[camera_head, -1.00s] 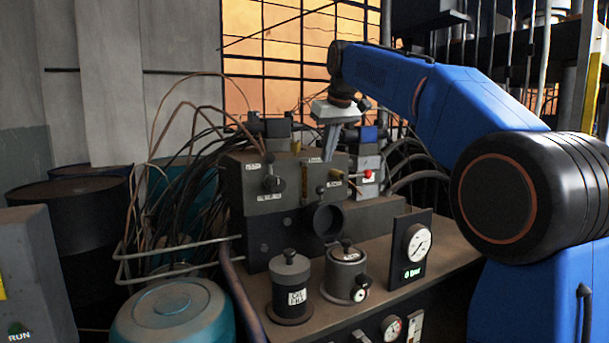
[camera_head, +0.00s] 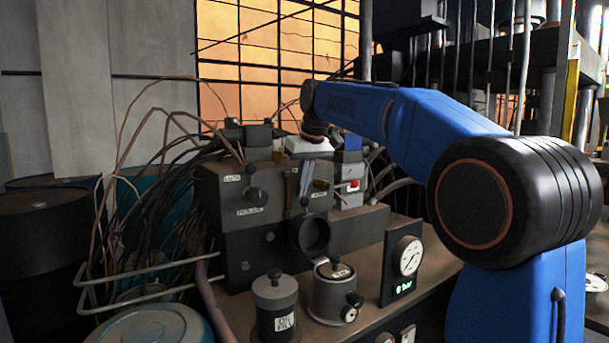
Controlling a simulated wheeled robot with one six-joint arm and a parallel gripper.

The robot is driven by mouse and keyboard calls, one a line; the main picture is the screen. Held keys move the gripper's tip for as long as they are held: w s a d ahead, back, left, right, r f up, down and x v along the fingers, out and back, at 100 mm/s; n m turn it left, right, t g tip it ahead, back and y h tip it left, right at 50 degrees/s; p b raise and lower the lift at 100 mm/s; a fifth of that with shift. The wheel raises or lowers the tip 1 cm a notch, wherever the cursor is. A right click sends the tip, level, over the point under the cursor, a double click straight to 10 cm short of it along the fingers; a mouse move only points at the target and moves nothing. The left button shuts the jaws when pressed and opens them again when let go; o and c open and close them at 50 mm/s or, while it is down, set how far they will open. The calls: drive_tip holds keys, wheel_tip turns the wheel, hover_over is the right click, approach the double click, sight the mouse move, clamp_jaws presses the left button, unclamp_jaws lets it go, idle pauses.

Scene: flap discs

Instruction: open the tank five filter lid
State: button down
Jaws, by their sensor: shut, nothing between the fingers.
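A dark cylindrical canister (camera_head: 274,318) stands upright on the bench, with a white label on its front that looks like OIL FILT. Its grey lid (camera_head: 274,289) with a black knob sits on top. Beside it on the right is a second round pot (camera_head: 335,297) with a labelled top, a black knob and a small gauge. I cannot read "five" on either. My gripper (camera_head: 306,190) points down, shut and empty, behind and above both pots, close to the dark control block (camera_head: 230,206). Whether its fingertips touch the block is unclear.
A gauge panel (camera_head: 401,263) stands right of the pots. A round black cup (camera_head: 311,237) sticks out from the block behind them. A bent metal rail (camera_head: 140,268), cables and a teal drum (camera_head: 150,328) lie to the left. Bare bench top (camera_head: 432,258) shows right of the gauge panel.

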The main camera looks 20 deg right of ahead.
drive_tip(key=shift+x, duration=0.85)
drive_tip(key=shift+s, duration=0.1)
drive_tip(key=shift+s+d+r+t, duration=0.15)
drive_tip(key=shift+s+r+t, duration=0.1)
drive_tip(key=shift+s, duration=0.15)
drive_tip(key=shift+s+d+r+t, duration=0.15)
drive_tip(key=shift+s+d+t, duration=0.1)
drive_tip(key=shift+s, duration=0.15)
drive_tip(key=shift+s+d+r, duration=0.1)
drive_tip(key=shift+s+r, duration=0.05)
drive_tip(key=shift+s, duration=0.3)
drive_tip(key=shift+s+d+r, duration=0.1)
drive_tip(key=shift+s+r, duration=0.05)
drive_tip(key=shift+s, duration=0.3)
drive_tip(key=shift+r, duration=0.1)
